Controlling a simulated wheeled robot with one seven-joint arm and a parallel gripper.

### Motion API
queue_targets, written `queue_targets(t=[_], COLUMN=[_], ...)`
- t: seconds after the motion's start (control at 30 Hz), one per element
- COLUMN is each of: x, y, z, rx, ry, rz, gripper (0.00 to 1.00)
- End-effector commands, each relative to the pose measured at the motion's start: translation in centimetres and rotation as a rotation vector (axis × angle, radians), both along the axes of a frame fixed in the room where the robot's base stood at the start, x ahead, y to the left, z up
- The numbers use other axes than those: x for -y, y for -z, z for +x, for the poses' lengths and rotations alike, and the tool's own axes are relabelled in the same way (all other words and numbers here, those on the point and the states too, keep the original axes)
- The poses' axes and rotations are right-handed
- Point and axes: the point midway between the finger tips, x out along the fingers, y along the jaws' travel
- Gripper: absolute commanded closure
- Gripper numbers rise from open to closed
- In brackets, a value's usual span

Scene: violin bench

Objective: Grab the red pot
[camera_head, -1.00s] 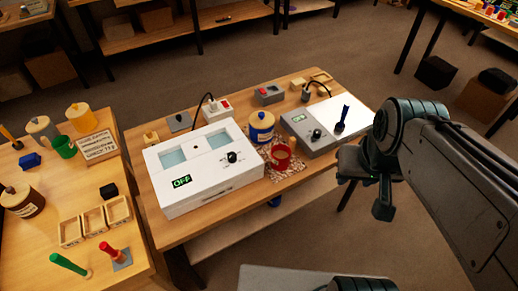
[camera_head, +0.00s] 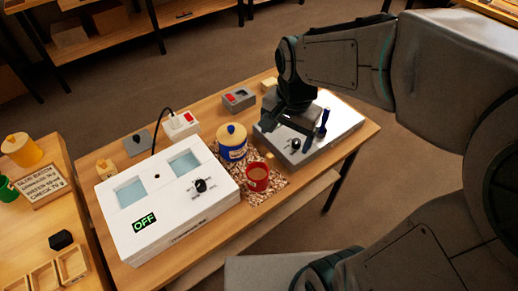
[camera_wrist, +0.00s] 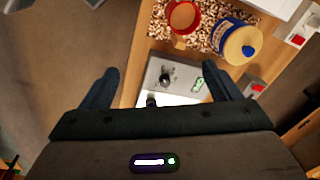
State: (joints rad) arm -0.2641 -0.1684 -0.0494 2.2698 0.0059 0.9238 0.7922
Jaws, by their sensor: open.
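The red pot (camera_head: 257,178) stands upright on a speckled mat (camera_head: 267,193) near the front right of the middle bench, with brownish contents. It also shows at the top of the wrist view (camera_wrist: 183,17), with a small tan tab on its near side. My gripper (camera_head: 292,122) is over the grey control box, behind and to the right of the pot, and does not touch the pot. In the wrist view its two dark fingers (camera_wrist: 157,82) are spread apart with nothing held between them.
A blue pot with a yellow lid (camera_head: 232,142) stands close behind the red pot. A white box marked OFF (camera_head: 165,200) lies to the left. The grey control box (camera_head: 335,125) with an upright blue-handled tool (camera_head: 323,124) lies under my gripper. The bench front edge is near the mat.

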Motion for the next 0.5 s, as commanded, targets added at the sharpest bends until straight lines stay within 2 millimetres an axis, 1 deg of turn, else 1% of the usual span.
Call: queue_targets(t=[0.03, 0.1, 0.23, 0.33, 0.43, 0.5], x=[-1.2, -2.7, -4.8, -5.7, -6.1, -6.2], y=[1.8, 3.1, 5.1, 6.0, 6.8, 7.7], z=[1.0, 2.0, 3.4, 3.9, 4.1, 4.1], rx=[-0.03, -0.06, -0.096, -0.111, -0.118, -0.121], ry=[0.061, 0.157, 0.293, 0.359, 0.39, 0.398], rz=[0.001, 0.001, -0.006, -0.012, -0.016, -0.017], gripper=[0.16, 0.16, 0.16, 0.16, 0.16, 0.16])
